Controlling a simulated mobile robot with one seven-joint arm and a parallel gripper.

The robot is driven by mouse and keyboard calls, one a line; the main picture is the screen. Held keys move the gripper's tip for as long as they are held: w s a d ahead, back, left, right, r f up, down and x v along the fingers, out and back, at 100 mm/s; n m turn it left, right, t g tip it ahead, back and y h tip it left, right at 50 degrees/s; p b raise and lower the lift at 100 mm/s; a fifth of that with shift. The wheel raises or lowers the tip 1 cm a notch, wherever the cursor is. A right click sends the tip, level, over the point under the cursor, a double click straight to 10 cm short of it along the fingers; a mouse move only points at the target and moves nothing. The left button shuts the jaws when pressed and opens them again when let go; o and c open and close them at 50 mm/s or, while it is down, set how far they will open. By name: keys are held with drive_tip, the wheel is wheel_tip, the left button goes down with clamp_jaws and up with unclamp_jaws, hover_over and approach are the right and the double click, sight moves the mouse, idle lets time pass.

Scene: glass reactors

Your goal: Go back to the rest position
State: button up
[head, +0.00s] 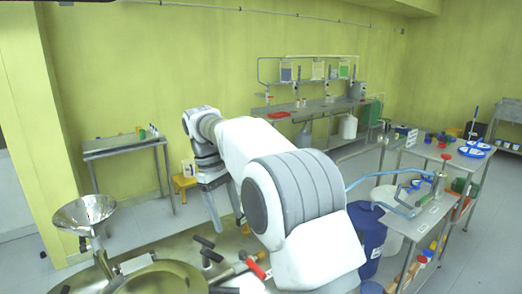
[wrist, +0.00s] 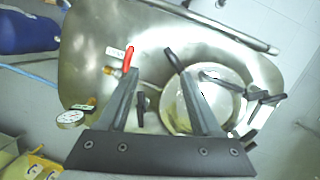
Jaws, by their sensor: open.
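My gripper (head: 226,212) hangs at the end of my white arm above the metal reactor top, pointing down. In the wrist view my gripper (wrist: 160,76) has its two grey fingers spread apart with nothing between them. Below it is the steel reactor lid (wrist: 95,35), with a red-handled valve (wrist: 128,58) near the left fingertip and a black handle (wrist: 171,57) near the right one. The wrist view does not show clearly whether the fingertips touch these handles. In the head view my arm covers part of the lid.
A steel funnel (head: 84,212) stands at left. A small steel table (head: 125,148) and a yellow stool (head: 184,182) stand behind. At right are a blue drum (head: 368,240) and a bench with a red-topped valve (head: 445,157). A gauge (wrist: 70,118) shows beside the lid.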

drive_tip(key=s+d+r+m+t+y, duration=0.1)
drive_tip(key=s+d+r+m+t, duration=0.2)
drive_tip(key=s+d, duration=0.4)
drive_tip(key=s+d+r+m+y, duration=0.1)
drive_tip(key=s+d+r+m, duration=0.1)
drive_tip(key=s+d+r, duration=0.5)
drive_tip(key=s+d+f+m+t, duration=0.1)
drive_tip(key=s+d+f+m, duration=0.1)
drive_tip(key=s+d+f, duration=0.2)
drive_tip(key=s+d+f+m+t, duration=0.2)
drive_tip(key=s+d+f+m, duration=0.1)
drive_tip(key=s, duration=0.6)
drive_tip(key=shift+s+d+f, duration=0.4)
drive_tip(key=shift+d+f, duration=0.05)
drive_tip(key=shift+d, duration=0.4)
